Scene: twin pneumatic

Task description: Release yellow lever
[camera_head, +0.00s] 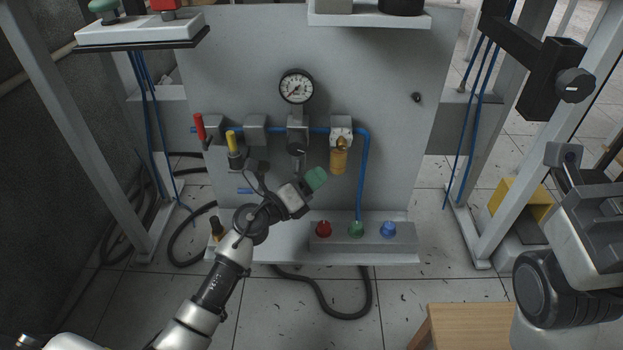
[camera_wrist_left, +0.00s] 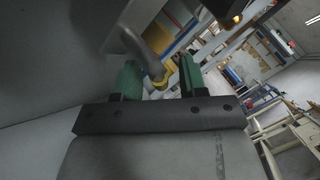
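The yellow lever (camera_head: 232,141) stands upright on the valve at the left of the grey panel's pipe row in the head view. My left gripper (camera_head: 316,179) is in front of the panel, to the right of and below the yellow lever, and apart from it. In the left wrist view its green fingers (camera_wrist_left: 160,78) are spread with a gap between them. A grey curved part and a small yellow piece (camera_wrist_left: 162,76) show in that gap; I cannot tell what they are or whether anything touches them. My right gripper is not in view.
A red lever (camera_head: 199,127) stands left of the yellow one. A gauge (camera_head: 297,87) and a brass part (camera_head: 339,160) sit on the panel, near my left gripper. Red (camera_head: 323,229), green (camera_head: 356,229) and blue (camera_head: 388,229) buttons are below. A wooden stool (camera_head: 470,325) stands in front.

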